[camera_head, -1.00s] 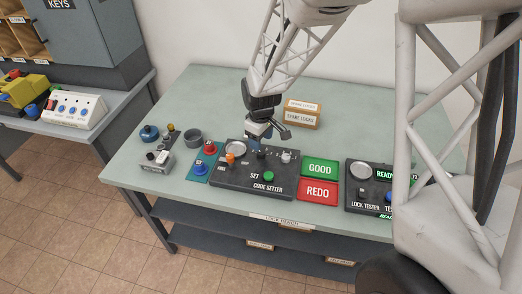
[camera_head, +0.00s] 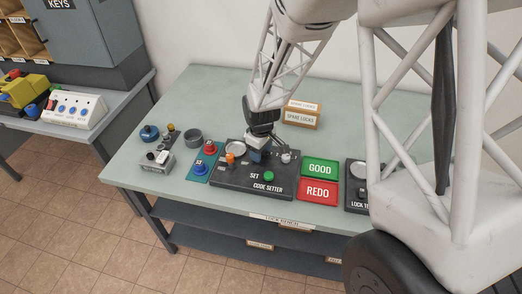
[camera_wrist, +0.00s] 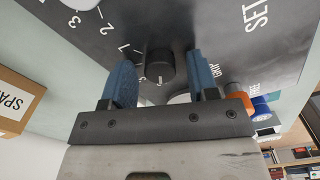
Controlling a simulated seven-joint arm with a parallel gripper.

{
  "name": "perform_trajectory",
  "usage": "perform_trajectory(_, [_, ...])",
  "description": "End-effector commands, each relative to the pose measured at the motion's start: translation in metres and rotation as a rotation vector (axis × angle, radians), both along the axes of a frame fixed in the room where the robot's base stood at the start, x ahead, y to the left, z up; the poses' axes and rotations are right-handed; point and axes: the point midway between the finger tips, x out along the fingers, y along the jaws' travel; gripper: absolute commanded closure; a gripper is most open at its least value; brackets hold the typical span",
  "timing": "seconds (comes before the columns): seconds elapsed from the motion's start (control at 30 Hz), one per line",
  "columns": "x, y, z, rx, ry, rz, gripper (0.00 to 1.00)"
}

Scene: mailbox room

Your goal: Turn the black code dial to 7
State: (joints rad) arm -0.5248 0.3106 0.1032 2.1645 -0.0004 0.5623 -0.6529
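The black code dial (camera_wrist: 160,66) is a short round knob on the dark code setter panel (camera_wrist: 110,40), with white digits around it. In the wrist view the dial sits between the two blue fingers of my gripper (camera_wrist: 163,82), with a visible gap on each side. My gripper is open. I cannot tell how far down beside the dial the fingertips are, nor which digit the dial points to. In the head view my gripper (camera_head: 258,155) is over the back of the code setter panel (camera_head: 225,178) and hides the dial.
The panel carries an orange knob (camera_head: 230,158), a green SET button (camera_head: 268,176) and a pale knob (camera_head: 286,157). GOOD (camera_head: 320,168) and REDO (camera_head: 317,191) plates lie to its right. A spare locks box (camera_head: 301,118) stands behind. Red and blue buttons are at left.

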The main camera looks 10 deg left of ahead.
Motion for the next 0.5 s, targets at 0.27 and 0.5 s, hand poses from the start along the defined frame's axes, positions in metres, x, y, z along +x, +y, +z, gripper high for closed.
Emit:
perform_trajectory(0.27, [0.0,0.0,0.0001,0.0,0.0,0.0,0.89])
perform_trajectory(0.5, [0.0,-0.0001,0.0002,0.0,0.0,-0.009,0.92])
